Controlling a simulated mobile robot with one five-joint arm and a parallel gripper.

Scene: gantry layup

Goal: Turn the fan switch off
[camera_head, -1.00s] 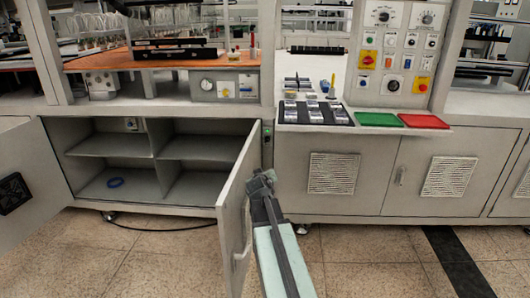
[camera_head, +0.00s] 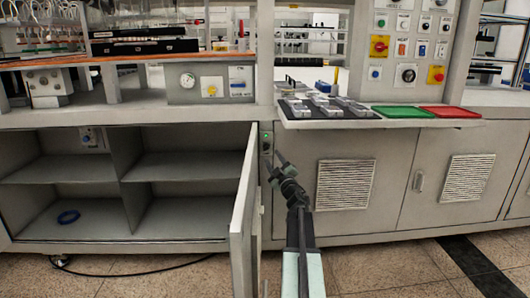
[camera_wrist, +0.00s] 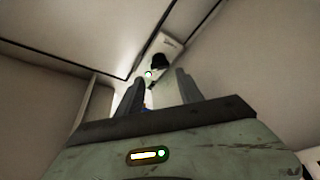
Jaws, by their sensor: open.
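A small switch plate with a green light (camera_head: 266,141) is on the narrow post beside the open cabinet; I take it as the fan switch, but no label is readable. In the wrist view a pale plate with a black knob or rocker (camera_wrist: 159,61) and a bright spot lies beyond the fingertips. The switch's position cannot be told. My gripper (camera_head: 280,160) is just right of and slightly below the post plate in the head view. In the wrist view my gripper (camera_wrist: 157,84) is open, its two fingers apart with no object held. Contact is not clear.
The open cabinet door (camera_head: 244,210) stands just left of my arm. A tray ledge (camera_head: 330,122) juts out above my gripper at right.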

